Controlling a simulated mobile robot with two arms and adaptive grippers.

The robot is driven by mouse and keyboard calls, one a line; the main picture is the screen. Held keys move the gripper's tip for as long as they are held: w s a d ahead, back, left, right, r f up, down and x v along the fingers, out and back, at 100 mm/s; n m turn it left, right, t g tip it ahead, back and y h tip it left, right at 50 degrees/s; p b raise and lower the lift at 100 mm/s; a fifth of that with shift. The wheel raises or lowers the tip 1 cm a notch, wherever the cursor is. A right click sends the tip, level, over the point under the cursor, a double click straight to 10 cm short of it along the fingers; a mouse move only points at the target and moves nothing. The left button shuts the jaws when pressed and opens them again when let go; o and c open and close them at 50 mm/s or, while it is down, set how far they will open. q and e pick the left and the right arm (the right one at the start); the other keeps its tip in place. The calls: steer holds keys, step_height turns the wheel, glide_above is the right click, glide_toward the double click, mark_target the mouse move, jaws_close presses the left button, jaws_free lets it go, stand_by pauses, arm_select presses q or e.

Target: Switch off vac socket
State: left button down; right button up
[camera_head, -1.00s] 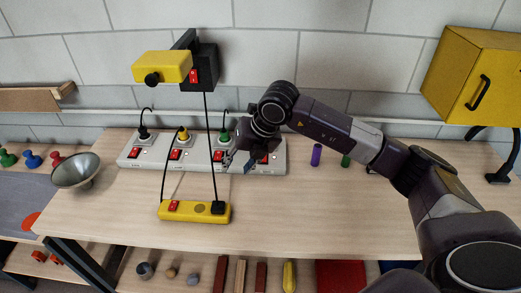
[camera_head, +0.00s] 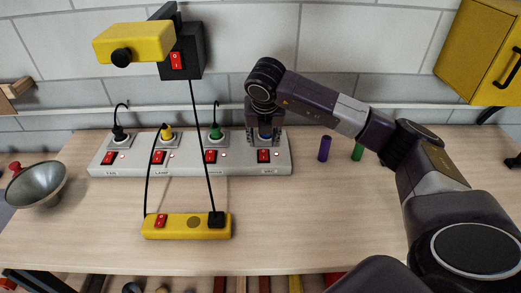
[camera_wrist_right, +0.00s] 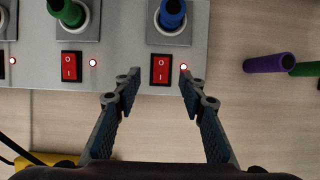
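A grey power strip (camera_head: 190,166) lies along the back of the table. Its rightmost socket, whose small label looks like VAC, holds a blue plug (camera_wrist_right: 172,14). In front of that plug is a red rocker switch (camera_head: 264,156), which also shows in the right wrist view (camera_wrist_right: 160,69). A small red light (camera_wrist_right: 183,67) glows beside this switch. My right gripper (camera_head: 265,143) is at this socket. In the right wrist view its two fingers (camera_wrist_right: 160,84) are apart and empty, one on each side of the switch's near end. My left gripper is not in view.
Black, yellow and green plugs fill the other sockets, each with its own red switch. A yellow power strip (camera_head: 180,232) lies in front, with cords hanging above it. A metal bowl (camera_head: 38,184) is at left.

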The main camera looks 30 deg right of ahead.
mark_target(263, 152)
steer(key=p+x, duration=0.1)
steer(key=x, duration=0.4)
steer(key=shift+s+d+f+p, duration=0.1)
steer(key=shift+d+f+p, duration=0.05)
steer(key=shift+f+p, duration=0.25)
steer(key=shift+f, duration=0.3)
jaws_close()
steer(key=shift+d, duration=0.1)
steer(key=shift+w+d+g+y+b, duration=0.15)
steer(key=shift+w+g+y+b, duration=0.25)
steer(key=shift+g+y, duration=0.6)
steer(key=shift+w, duration=0.1)
